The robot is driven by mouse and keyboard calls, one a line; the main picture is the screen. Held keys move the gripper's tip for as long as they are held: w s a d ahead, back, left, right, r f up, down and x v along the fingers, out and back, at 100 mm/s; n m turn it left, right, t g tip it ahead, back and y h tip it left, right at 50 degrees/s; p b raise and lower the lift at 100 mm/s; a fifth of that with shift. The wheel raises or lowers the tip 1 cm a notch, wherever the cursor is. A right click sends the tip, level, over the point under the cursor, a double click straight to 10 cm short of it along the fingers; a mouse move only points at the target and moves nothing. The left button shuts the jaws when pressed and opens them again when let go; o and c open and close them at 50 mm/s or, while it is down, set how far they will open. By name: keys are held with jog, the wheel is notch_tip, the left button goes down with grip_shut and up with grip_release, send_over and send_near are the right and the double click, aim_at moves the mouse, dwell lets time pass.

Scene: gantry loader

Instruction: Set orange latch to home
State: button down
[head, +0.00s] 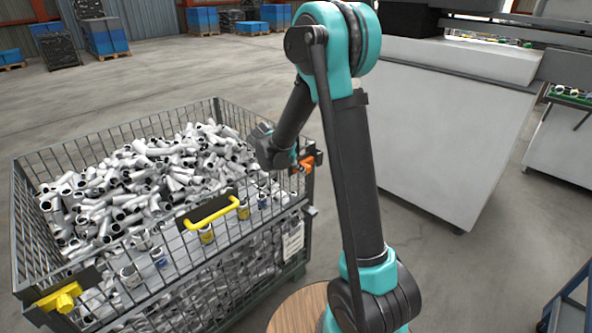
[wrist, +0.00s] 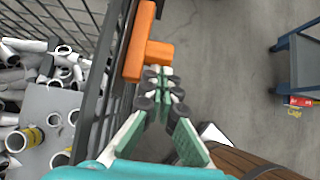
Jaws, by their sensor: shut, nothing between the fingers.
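The orange latch (head: 305,163) sits at the right front corner of the wire mesh crate (head: 118,133). In the wrist view the orange latch (wrist: 139,42) shows as a long bar along the crate's edge with a short stub pointing right. My gripper (wrist: 164,78) is shut and empty, its fingertips right at the stub; whether they touch it I cannot tell. In the head view my gripper (head: 290,163) is beside the latch, partly hidden by my arm.
The crate is full of white pipe fittings (head: 150,170). A yellow handle (head: 217,211) is on its front, and a yellow latch (head: 58,299) at its left front corner. A large grey machine (head: 440,130) stands to the right. Open floor lies behind the crate.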

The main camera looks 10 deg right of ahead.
aim_at(307, 166)
jog(key=w+d, duration=0.2)
jog(key=shift+d, duration=0.4)
dwell(0.3)
jog(key=s+a+f+v, duration=0.1)
jog(key=v, duration=1.2)
jog(key=shift+a+f, duration=0.4)
jog(key=shift+s+d, duration=0.1)
jog(key=shift+s, duration=0.05)
